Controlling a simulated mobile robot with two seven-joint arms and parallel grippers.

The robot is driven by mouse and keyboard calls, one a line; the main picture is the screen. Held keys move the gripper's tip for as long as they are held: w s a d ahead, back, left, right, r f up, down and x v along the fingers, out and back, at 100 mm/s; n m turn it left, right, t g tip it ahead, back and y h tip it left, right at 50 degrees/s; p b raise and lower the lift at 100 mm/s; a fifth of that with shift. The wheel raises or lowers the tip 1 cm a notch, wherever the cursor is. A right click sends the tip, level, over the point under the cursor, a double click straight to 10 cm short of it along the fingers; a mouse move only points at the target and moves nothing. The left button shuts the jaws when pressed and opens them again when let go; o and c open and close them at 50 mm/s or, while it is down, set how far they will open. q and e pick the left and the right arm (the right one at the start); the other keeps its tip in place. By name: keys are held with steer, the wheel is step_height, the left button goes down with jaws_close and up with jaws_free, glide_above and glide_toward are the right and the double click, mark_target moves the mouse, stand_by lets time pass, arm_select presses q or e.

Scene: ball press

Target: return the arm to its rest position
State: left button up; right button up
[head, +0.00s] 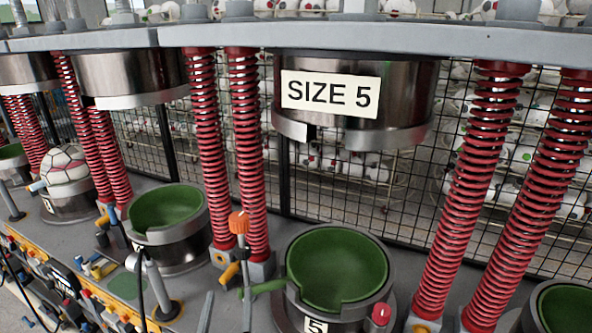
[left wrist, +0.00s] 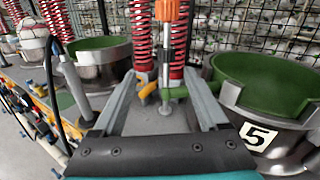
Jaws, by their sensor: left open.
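My left gripper (head: 228,303) shows only in part at the bottom edge of the head view. In the left wrist view (left wrist: 160,76) its two grey fingers are spread wide, with nothing held between them. Beyond them stands an orange-topped lever (head: 238,222) on a thin upright post; it also shows in the left wrist view (left wrist: 171,10). The lever appears apart from both fingers. The green-lined size 5 lower mould (head: 337,270) is right of the gripper and empty. My right gripper is not in view.
The upper mould marked SIZE 5 (head: 328,100) hangs raised above the lower one. Red spring columns (head: 247,150) flank the presses. Another empty green mould (head: 166,206) is at left, and a ball (head: 64,164) sits on a farther press. A wire mesh fence stands behind.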

arm_select(q)
steer(key=s+a+f+n+g+y, duration=0.4)
steer(key=s+a+n+g, duration=0.35)
steer(key=n, duration=1.15)
steer(key=s+d+f+n+g+h, duration=0.2)
steer(key=s+d+n+g+h, duration=0.1)
steer(key=s+n, duration=0.35)
steer(key=s+d+f+n+g+h, duration=0.2)
steer(key=s+d+n+g+h, duration=0.2)
steer(key=s+n, duration=0.3)
steer(key=s+f+m+g+b, duration=0.2)
steer(key=f+b, duration=0.7)
steer(key=f, duration=2.3)
steer(key=s+a+f+b, duration=0.1)
steer(key=s+f+b, duration=0.3)
steer(key=s+f, duration=0.4)
steer(key=s+a+f+b, duration=0.1)
steer(key=s+f+b, duration=0.3)
steer(key=s+f, duration=0.4)
step_height(320, 180, down, 6)
steer(key=shift+s+a+r+b, duration=0.25)
steer(key=shift+s+b, duration=0.05)
steer(key=shift+b, duration=0.1)
